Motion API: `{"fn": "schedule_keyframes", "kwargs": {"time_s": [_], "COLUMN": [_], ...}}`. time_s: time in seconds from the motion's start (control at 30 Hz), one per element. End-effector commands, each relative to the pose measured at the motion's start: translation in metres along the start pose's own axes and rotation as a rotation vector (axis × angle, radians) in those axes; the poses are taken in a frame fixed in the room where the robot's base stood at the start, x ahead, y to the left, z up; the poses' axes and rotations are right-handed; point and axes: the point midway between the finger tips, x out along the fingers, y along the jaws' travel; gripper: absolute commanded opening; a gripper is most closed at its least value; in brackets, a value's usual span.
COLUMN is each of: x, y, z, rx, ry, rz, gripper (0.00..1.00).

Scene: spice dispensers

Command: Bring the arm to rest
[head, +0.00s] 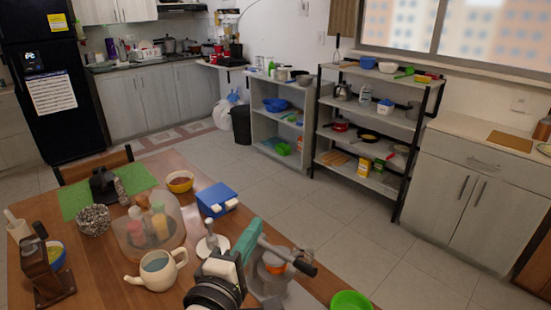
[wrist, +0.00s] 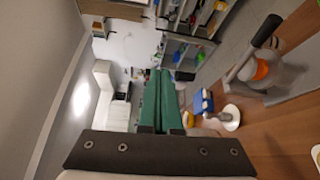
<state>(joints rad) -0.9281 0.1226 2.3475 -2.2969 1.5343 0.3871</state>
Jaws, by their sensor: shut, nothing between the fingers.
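My gripper (head: 253,228) is above the front part of the wooden table in the head view, with its green fingers pointing up and away. In the wrist view its two green fingers (wrist: 160,76) lie side by side, shut with nothing between them. It is apart from the tabletop. In the head view my gripper and arm hide part of a grey device with a black handle and an orange part (head: 273,263). This device also shows at the right of the wrist view (wrist: 262,70).
The wooden table (head: 95,255) holds a clear dome over several bottles (head: 150,228), a cream teapot (head: 158,270), a blue box (head: 215,199), a white stand (head: 212,246) and a green bowl (head: 350,300). Shelves (head: 365,125) stand beyond open floor.

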Motion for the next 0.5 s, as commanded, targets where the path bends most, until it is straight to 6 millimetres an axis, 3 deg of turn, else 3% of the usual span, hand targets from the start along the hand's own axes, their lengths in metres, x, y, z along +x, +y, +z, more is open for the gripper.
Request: {"fn": "schedule_keyframes", "kwargs": {"time_s": [0.17, 0.27, 0.37, 0.4, 0.47, 0.5], "x": [0.000, 0.004, 0.010, 0.005, -0.015, -0.038], "y": [0.000, -0.004, -0.022, -0.036, -0.062, -0.082], "z": [0.000, 0.019, 0.088, 0.126, 0.183, 0.214], "rx": [0.000, 0.018, 0.093, 0.146, 0.255, 0.349], "ry": [-0.001, -0.058, -0.278, -0.405, -0.611, -0.749], "rz": [0.000, -0.031, -0.160, -0.243, -0.390, -0.501], "gripper": [0.00, 0.00, 0.00, 0.00, 0.00, 0.00]}}
